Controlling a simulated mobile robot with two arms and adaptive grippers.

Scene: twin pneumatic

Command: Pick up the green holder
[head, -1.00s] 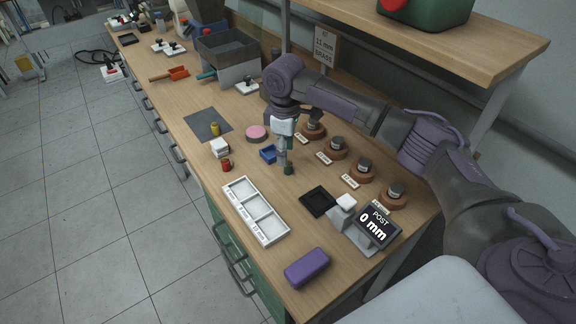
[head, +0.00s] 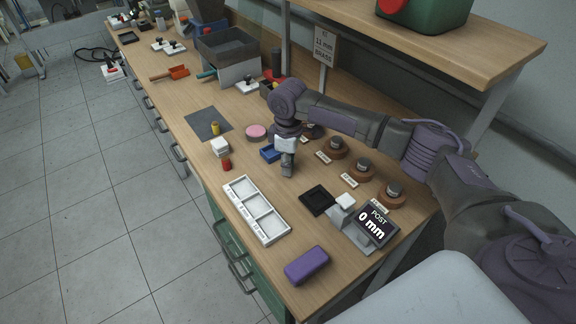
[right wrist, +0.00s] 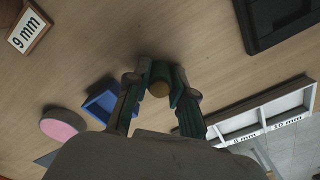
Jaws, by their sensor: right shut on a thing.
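My right gripper (head: 288,172) points down at the bench between the blue tray and the black square tray. In the right wrist view its two fingers (right wrist: 160,88) are closed on the small green holder (right wrist: 160,71), whose round, brownish end shows between the fingertips. In the head view the gripper hides the holder. I cannot tell whether the holder still touches the bench. My left gripper is not in view.
A blue tray (head: 269,154) is close to the gripper. A white three-compartment tray (head: 239,203), a black square tray (head: 331,196), a post display (head: 377,226) and a purple case (head: 307,265) stand nearer. Several round wooden bases (head: 361,171) line the right. A shelf (head: 440,35) overhangs the back.

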